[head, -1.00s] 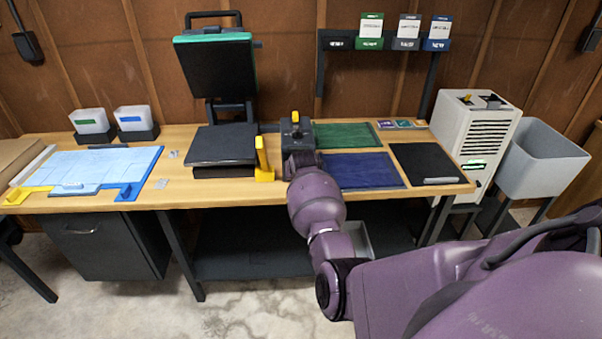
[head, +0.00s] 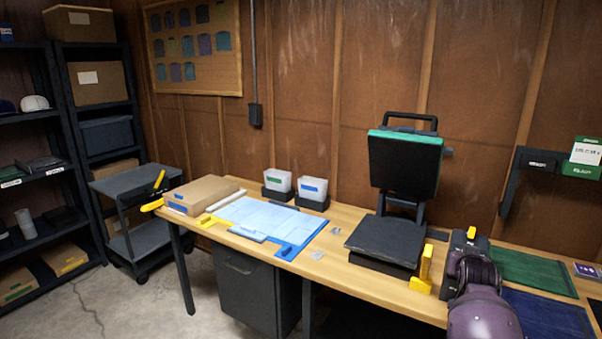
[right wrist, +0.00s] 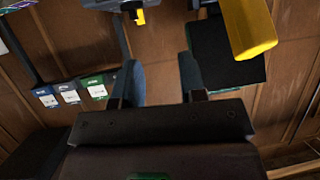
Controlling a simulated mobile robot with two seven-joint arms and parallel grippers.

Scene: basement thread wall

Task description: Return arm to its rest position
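My right arm (head: 480,312) is purple and comes up from the bottom right of the head view. The fingertips cannot be made out in the head view. My left arm and gripper are not in view.
The workbench (head: 345,268) carries an open heat press (head: 404,165), a yellow handle (head: 424,270), a light blue sheet (head: 268,218), two white bins and a green mat (head: 530,268). A cart (head: 140,225) and shelves stand at left.

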